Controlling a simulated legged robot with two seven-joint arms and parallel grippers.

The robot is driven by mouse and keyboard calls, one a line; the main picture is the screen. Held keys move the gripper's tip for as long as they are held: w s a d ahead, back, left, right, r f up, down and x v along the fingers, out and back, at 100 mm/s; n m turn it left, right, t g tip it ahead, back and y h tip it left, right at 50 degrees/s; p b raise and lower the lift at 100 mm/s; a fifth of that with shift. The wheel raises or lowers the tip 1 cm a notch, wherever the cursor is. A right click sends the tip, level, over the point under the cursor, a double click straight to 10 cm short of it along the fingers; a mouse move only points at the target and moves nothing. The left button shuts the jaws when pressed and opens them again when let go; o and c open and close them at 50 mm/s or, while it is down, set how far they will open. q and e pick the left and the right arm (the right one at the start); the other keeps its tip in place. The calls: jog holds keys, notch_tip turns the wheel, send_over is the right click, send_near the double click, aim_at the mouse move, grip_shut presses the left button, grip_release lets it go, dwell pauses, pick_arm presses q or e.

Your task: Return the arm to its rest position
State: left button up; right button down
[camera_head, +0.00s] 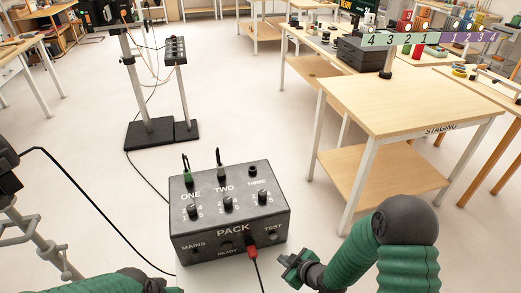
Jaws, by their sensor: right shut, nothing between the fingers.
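My right gripper (291,268) is at the bottom middle, at the end of my green and dark right arm. It is shut and empty. It is just right of the black pack box (230,215), close to its front right corner and the red plug (251,247) in its front face. A gap shows between the gripper and the plug. The box has sockets and knobs labelled ONE, TWO and THREE, with a green plug (186,169) at ONE and a dark plug at TWO. Part of my left arm shows at the bottom left; its gripper is out of view.
A wooden staging table (410,105) with a lower shelf stands to the right. A stand on a black base (160,132) is behind the box. Thin black cables run to the left and below the box. A grey tripod (40,240) is at the left edge. Open floor lies between.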

jog(key=s+d+r+m+g+h, duration=0.2)
jog(key=s+d+r+m+g, duration=0.15)
jog(key=s+r+m, duration=0.35)
jog(key=s+d+r+m+g+h, duration=0.2)
jog(key=s+d+r+h, duration=0.1)
jog(key=s+d+r, duration=0.4)
jog(key=a+p+v, duration=0.2)
jog(key=p+v, duration=1.2)
jog(key=p, duration=0.1)
jog(key=shift+w+r+m, duration=0.3)
jog(key=shift+w+r, duration=0.05)
